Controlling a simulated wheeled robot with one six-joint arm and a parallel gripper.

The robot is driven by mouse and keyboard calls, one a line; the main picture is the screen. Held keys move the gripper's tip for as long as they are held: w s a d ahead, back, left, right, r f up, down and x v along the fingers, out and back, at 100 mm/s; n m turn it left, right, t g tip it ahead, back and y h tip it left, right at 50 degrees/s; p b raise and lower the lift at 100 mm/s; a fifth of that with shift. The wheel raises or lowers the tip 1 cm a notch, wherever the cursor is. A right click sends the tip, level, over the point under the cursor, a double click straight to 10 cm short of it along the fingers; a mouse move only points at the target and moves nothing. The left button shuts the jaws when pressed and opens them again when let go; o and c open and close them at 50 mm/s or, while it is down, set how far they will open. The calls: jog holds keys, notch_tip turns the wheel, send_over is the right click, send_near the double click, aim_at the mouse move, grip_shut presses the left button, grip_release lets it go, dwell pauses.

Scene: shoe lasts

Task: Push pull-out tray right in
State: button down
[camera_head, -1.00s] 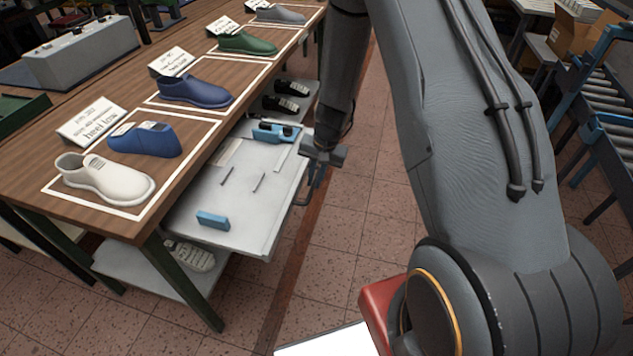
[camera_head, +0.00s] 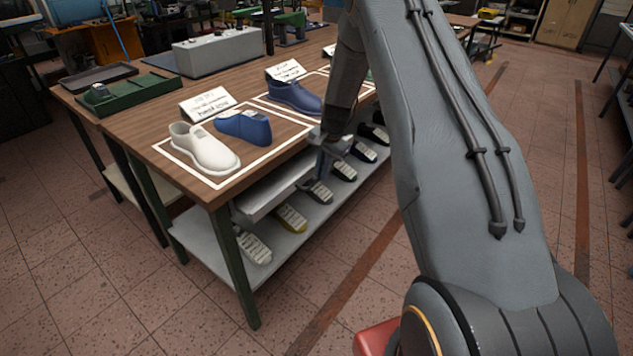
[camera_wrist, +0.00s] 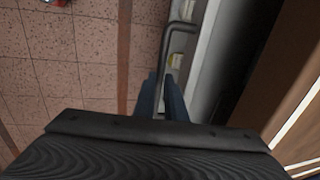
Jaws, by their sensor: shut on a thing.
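The pull-out tray (camera_head: 268,192) is a light grey drawer under the wooden tabletop. Most of it is beneath the table, and only its front part shows below the table edge. In the wrist view its front edge (camera_wrist: 208,50) runs beside the dark bar handle (camera_wrist: 172,62), with a grey strip between handle and tabletop. My gripper (camera_head: 322,166) is at the tray's front; its blue-grey fingers (camera_wrist: 163,98) are shut on the handle. The head view does not show the handle clearly behind my fingers.
The workbench top (camera_head: 160,142) carries a white shoe last (camera_head: 203,147), a blue one (camera_head: 243,127) and cards. A lower shelf (camera_head: 210,238) holds several shoe lasts below the tray. The tiled floor (camera_head: 110,290) in front is clear.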

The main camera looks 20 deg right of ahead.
jog(key=shift+w+a, duration=0.1)
jog(key=shift+w, duration=0.1)
jog(key=c, duration=1.8)
grip_release()
jog(key=shift+s+d+r+b, duration=0.2)
jog(key=shift+r+b, duration=0.1)
jog(key=shift+r, duration=1)
jog(key=shift+s+d+r+b, duration=0.1)
jog(key=shift+s+r+b, duration=0.2)
jog(key=shift+r, duration=0.95)
jog(key=shift+s+d+r+b, duration=0.15)
jog(key=shift+r+b, duration=0.15)
jog(key=shift+r, duration=1)
